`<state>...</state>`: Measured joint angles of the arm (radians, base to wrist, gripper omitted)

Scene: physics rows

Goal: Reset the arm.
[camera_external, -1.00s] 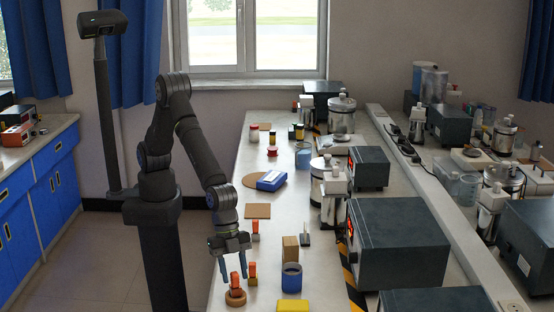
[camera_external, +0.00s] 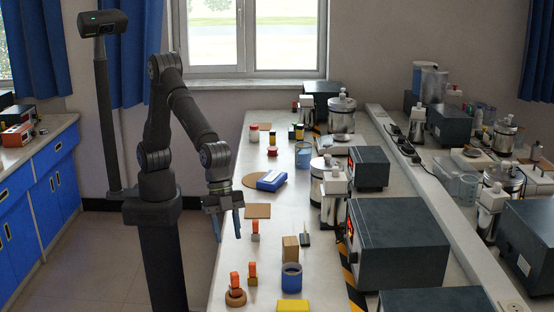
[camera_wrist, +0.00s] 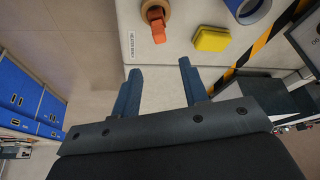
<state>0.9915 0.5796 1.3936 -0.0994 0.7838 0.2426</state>
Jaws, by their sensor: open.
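My gripper (camera_external: 228,227) hangs above the left edge of the long bench (camera_external: 262,285), fingers pointing down. Its two blue fingers are apart with nothing between them; they also show apart in the wrist view (camera_wrist: 158,84). Near it on the bench stands an orange-topped piece with a grey base (camera_external: 255,231).
A blue ring-shaped container (camera_external: 291,278), a yellow block (camera_external: 293,306) and a wooden block (camera_external: 290,250) stand on the near bench. Dark instrument boxes (camera_external: 400,245) line the right side. Open floor lies left of the bench.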

